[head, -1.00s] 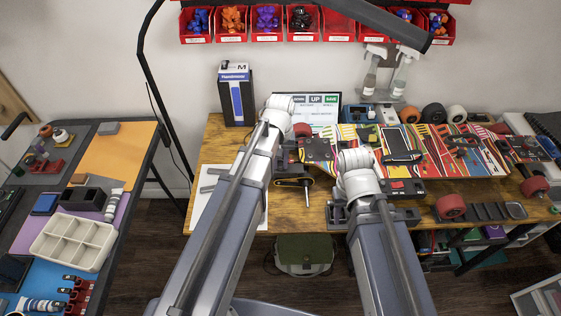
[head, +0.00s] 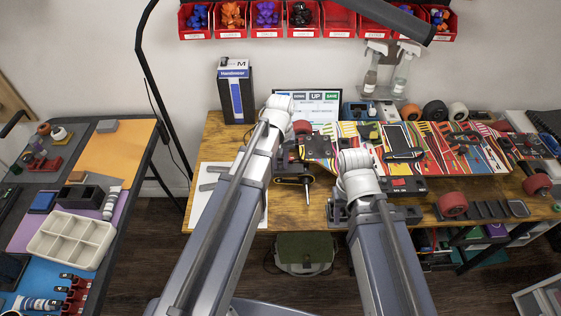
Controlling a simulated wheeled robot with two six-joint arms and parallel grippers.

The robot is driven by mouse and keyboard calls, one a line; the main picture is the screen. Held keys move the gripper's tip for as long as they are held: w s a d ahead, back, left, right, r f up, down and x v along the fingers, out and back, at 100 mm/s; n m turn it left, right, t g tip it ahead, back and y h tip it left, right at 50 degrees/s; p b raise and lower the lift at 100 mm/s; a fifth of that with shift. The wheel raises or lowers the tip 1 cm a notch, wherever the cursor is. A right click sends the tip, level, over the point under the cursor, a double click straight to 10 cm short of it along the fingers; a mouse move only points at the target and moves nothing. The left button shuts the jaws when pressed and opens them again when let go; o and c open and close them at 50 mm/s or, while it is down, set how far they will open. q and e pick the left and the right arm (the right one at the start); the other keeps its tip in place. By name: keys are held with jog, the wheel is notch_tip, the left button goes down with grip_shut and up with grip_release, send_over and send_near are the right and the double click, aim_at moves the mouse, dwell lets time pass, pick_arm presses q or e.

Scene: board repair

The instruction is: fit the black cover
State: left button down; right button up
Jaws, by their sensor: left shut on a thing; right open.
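The long, striped, multicoloured board (head: 470,147) lies across the back of the wooden bench. A dark, rounded rectangular piece (head: 403,155), which looks like the black cover, lies on the middle of the board. I cannot tell whether it sits flush. My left gripper (head: 288,155) is at the board's left end, mostly hidden by its own wrist. It is shut on a black and yellow driver-like tool (head: 291,179) whose thin tip points down towards the bench. My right gripper (head: 362,163) is open over the board, left of the dark piece. Its fingers are mostly hidden by its white wrist.
A black block with a red patch (head: 405,185) sits at the board's front edge. A blue and white box (head: 236,95) stands at the back left. A side table (head: 118,145) stands left.

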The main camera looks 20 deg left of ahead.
pick_arm(q)
jog(key=shift+f, duration=0.15)
jog(key=shift+f+b, duration=0.3)
jog(key=shift+b, duration=0.15)
jog(key=shift+f, duration=0.2)
dwell(0.9)
jog(key=c, duration=0.6)
grip_release()
jog(key=shift+c, duration=1.2)
jog(key=shift+r, duration=0.15)
